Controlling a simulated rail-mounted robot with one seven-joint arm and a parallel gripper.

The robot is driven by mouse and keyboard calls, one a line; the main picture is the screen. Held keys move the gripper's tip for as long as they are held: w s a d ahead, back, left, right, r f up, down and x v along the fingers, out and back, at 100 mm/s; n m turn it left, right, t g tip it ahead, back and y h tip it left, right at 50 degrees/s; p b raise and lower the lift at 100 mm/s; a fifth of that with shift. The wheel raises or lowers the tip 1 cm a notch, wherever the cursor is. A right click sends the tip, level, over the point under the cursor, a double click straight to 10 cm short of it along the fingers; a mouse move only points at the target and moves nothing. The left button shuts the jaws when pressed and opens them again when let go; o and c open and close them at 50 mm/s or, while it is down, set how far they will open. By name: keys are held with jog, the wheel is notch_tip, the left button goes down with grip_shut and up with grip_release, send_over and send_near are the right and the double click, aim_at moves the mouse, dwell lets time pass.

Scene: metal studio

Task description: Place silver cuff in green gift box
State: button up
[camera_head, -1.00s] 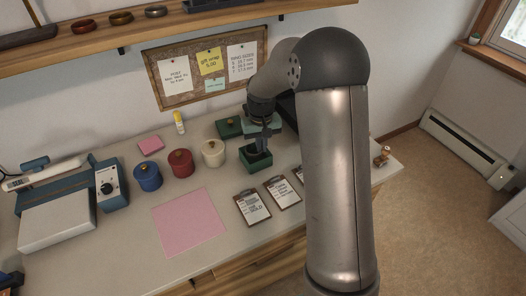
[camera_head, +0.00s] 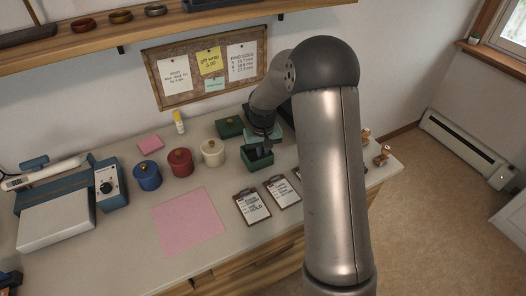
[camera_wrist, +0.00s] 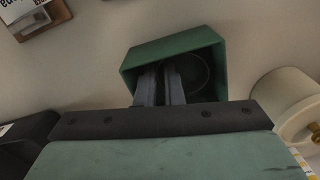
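The green gift box (camera_head: 254,164) stands open on the bench in the head view, and its open top faces me in the wrist view (camera_wrist: 140,60). A dark round ring, likely the silver cuff (camera_wrist: 207,70), shows inside the box, partly hidden by a finger. My gripper (camera_wrist: 162,70) has its fingers inside the box opening, a narrow gap apart, at the left side of the ring. I cannot tell whether they hold the ring or stand free of it. In the head view my gripper (camera_head: 263,150) points down into the box.
A green lid (camera_head: 230,127) lies behind the box. Cream (camera_head: 213,153), red (camera_head: 180,163) and blue (camera_head: 148,175) round jars stand to its left. Clipboards (camera_head: 252,205) lie in front. A pink sheet (camera_head: 188,224) covers otherwise free bench.

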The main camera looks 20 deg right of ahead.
jog(key=shift+o, duration=0.3)
jog(key=shift+s+f, duration=0.15)
jog(key=shift+f, duration=0.2)
jog(key=shift+r+p, duration=0.35)
notch_tip(320, 180, up, 11)
jog(key=s+a+r, duration=0.1)
jog(key=s+r, duration=0.2)
jog(key=s, duration=0.5)
jog(key=s+a+r, duration=0.2)
jog(key=s+r, duration=0.1)
jog(key=s, duration=0.4)
jog(key=s+f, duration=0.3)
jog(key=s, duration=1.2)
jog(key=shift+s+a+n, duration=0.25)
jog(key=shift+a+n, duration=0.05)
